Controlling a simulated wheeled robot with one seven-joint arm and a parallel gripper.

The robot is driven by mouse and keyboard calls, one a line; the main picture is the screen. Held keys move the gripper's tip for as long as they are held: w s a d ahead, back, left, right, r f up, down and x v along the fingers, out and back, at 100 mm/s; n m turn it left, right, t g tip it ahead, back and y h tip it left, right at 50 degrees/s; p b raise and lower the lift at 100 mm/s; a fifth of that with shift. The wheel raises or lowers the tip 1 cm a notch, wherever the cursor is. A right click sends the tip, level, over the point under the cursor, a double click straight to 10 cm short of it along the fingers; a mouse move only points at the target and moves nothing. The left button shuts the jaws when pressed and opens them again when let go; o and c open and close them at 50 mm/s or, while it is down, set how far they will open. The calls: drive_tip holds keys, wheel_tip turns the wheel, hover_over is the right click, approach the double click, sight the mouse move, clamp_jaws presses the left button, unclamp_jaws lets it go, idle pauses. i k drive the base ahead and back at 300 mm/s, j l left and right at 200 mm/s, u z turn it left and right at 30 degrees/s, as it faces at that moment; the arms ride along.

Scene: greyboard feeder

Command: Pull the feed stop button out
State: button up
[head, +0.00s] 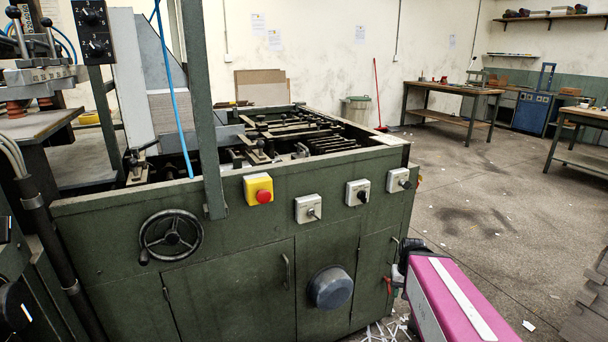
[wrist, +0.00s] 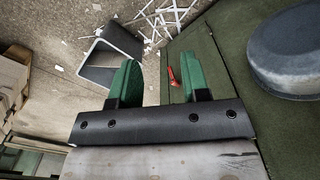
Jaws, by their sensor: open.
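The likely feed stop button is the red round button (head: 264,196) on a yellow box (head: 251,184) on the front of the green machine (head: 240,240). I cannot tell from here whether it is pressed in. My gripper (wrist: 160,80) is open and empty, with two green fingers in the wrist view. In the head view my pink arm ends at the machine's lower right, well right of and below the button. The wrist view does not show the button.
A handwheel (head: 171,235) and a grey round knob (head: 331,287) stick out from the machine front. White switch boxes (head: 308,208) sit right of the button. A red lever (wrist: 172,78) shows between my fingers. Paper scraps (wrist: 165,22) lie on the floor; the aisle at right is open.

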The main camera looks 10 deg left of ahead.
sight(263, 196)
drive_tip(key=u, duration=1.6)
